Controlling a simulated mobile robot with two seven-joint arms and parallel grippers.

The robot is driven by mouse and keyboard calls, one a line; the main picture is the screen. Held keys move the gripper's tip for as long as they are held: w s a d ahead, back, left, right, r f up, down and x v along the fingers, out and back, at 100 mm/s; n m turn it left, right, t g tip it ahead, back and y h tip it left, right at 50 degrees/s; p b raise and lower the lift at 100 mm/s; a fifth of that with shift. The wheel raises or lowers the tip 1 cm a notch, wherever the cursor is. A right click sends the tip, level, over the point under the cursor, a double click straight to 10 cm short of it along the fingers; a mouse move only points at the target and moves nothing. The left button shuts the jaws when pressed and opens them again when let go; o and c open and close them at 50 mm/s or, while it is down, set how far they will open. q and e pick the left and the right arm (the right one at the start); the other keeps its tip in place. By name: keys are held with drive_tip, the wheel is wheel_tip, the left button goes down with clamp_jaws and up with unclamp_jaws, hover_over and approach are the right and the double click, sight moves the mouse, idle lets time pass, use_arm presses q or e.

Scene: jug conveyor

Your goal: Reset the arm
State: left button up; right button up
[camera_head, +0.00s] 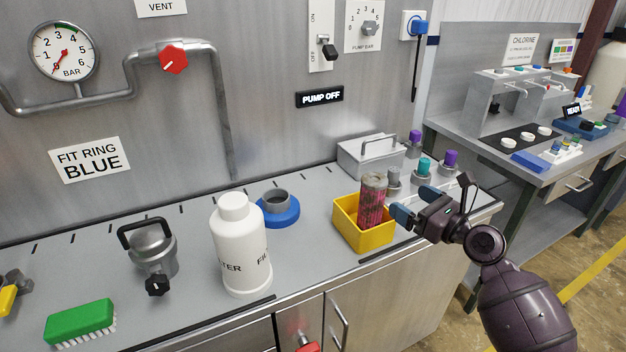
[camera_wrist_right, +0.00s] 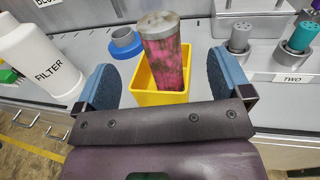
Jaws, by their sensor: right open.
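My right gripper (camera_head: 414,206) is open, with its two blue-padded fingers apart, just right of a yellow bin (camera_head: 374,236) on the grey bench. In the right wrist view the fingers (camera_wrist_right: 170,88) spread to either side of the bin, with nothing held between them. A pinkish, stained cylinder (camera_head: 371,203) stands in the yellow bin, slightly tilted, its top above the rim. It also shows in the right wrist view (camera_wrist_right: 165,62). The cylinder's lower end is hidden by the bin. My left gripper is not in view.
On the bench stand a white filter bottle (camera_head: 238,250), a blue ring with a grey collar (camera_head: 279,209), a metal pot (camera_head: 150,252) and a green brush (camera_head: 79,322). A grey metal box (camera_head: 368,157) and several capped fittings (camera_head: 424,168) stand behind the gripper.

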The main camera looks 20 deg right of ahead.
drive_tip(key=s+a+f+n+g+h, duration=0.15)
drive_tip(key=f+n, duration=0.55)
drive_tip(key=n, duration=0.8)
drive_tip(key=s+a+f+n+g+h, duration=0.1)
drive_tip(key=s+a+f+n+h, duration=0.35)
drive_tip(key=n, duration=0.95)
drive_tip(key=s+a+f+n+g, duration=0.3)
drive_tip(key=s+a+f, duration=0.4)
drive_tip(key=s+f, duration=0.5)
drive_tip(key=shift+s+a+f+n+y, duration=0.2)
drive_tip(key=shift+s+f+n+y, duration=0.2)
drive_tip(key=shift+f+n, duration=0.55)
